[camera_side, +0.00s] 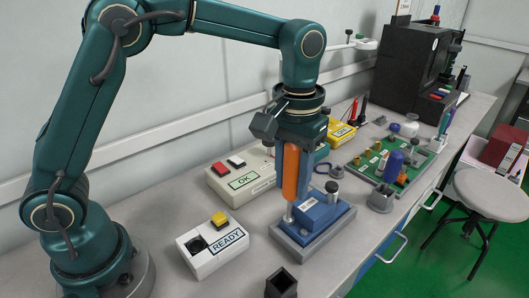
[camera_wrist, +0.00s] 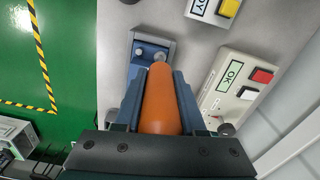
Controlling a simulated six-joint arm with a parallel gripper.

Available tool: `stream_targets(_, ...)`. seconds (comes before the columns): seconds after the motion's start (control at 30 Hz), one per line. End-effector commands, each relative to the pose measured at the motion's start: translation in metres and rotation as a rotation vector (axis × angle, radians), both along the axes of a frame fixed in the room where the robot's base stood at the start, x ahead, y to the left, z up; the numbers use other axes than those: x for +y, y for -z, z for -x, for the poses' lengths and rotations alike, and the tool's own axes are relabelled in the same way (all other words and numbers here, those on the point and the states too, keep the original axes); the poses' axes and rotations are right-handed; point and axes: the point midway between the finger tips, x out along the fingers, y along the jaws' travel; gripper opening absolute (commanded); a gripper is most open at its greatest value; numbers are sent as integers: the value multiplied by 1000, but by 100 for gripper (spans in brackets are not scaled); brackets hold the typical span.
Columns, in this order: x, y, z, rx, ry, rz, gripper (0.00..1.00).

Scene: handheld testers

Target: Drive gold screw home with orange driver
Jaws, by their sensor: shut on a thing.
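My gripper (camera_wrist: 160,102) is shut on the orange driver, with a jaw on each side of its handle. The orange driver (camera_side: 291,172) hangs upright in the side view, its handle also large in the wrist view (camera_wrist: 160,98). Its lower end is over the left part of a blue block (camera_side: 318,213) on a grey base (camera_side: 297,249). A small silvery piece shows under the handle at the block; I cannot tell whether the tip touches a screw. The gold screw cannot be made out.
A READY box (camera_side: 211,250) with a yellow button stands left of the block, and an OK box (camera_side: 240,178) with red and white buttons behind it. A black square holder (camera_side: 281,284) is in front. A green board (camera_side: 367,172) with several parts is to the right.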

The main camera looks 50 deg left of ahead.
Motion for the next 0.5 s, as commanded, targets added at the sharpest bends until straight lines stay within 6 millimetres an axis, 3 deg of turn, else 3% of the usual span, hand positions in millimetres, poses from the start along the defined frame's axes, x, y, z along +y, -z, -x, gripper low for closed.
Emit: stream_targets(0.5, 0, -34, -1, -4, 0, 1, 0)
